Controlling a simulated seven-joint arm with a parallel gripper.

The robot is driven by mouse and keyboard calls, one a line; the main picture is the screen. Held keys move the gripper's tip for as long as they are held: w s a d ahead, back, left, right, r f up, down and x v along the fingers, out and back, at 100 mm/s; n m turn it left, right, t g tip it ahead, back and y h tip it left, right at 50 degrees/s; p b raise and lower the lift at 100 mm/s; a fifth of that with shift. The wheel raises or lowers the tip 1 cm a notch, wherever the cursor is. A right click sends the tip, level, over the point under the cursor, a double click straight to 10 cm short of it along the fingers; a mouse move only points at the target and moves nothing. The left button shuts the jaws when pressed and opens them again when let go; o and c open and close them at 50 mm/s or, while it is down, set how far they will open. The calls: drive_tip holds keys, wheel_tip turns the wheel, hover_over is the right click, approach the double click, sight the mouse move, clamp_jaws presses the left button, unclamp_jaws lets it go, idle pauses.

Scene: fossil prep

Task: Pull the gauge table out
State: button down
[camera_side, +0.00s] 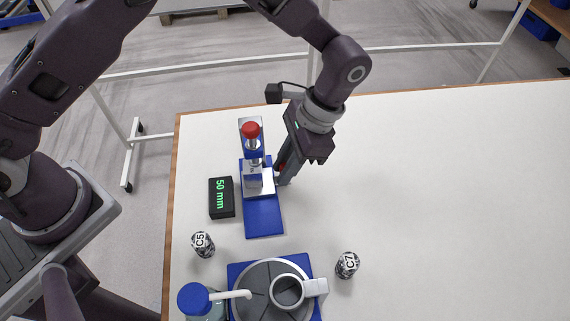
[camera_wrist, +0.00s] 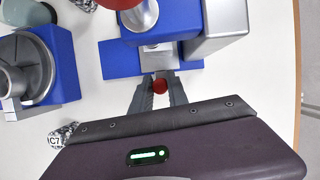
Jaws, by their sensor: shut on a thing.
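The gauge (camera_side: 263,215) has a blue base, an upright blue column and a red knob (camera_side: 250,130) on top. Its silver gauge table (camera_side: 265,184) sits low on the blue base, under the plunger. In the wrist view the table's silver front (camera_wrist: 160,61) shows between blue parts, with a small red knob (camera_wrist: 160,86) in front of it. My gripper (camera_wrist: 159,80) is shut on this small red knob. In the side view my gripper (camera_side: 283,177) is low at the gauge's right side, and its fingers partly hide the knob.
A black display (camera_side: 222,198) reading "50 mm" stands left of the gauge. Fossil cylinders marked C5 (camera_side: 203,244) and C7 (camera_side: 347,264) stand in front, beside a round grey device on a blue plate (camera_side: 238,270) and a blue-capped bottle (camera_side: 194,299). The white table (camera_side: 440,190) is clear to the right.

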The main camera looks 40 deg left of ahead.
drive_tip(key=shift+d, duration=0.1)
drive_tip(key=s+d, duration=0.5)
drive_tip(key=shift+s+d, duration=0.15)
drive_tip(key=c, duration=1.4)
unclamp_jaws()
drive_tip(key=shift+o, duration=0.6)
drive_tip(key=shift+r, duration=0.15)
drive_tip(key=v, duration=0.7)
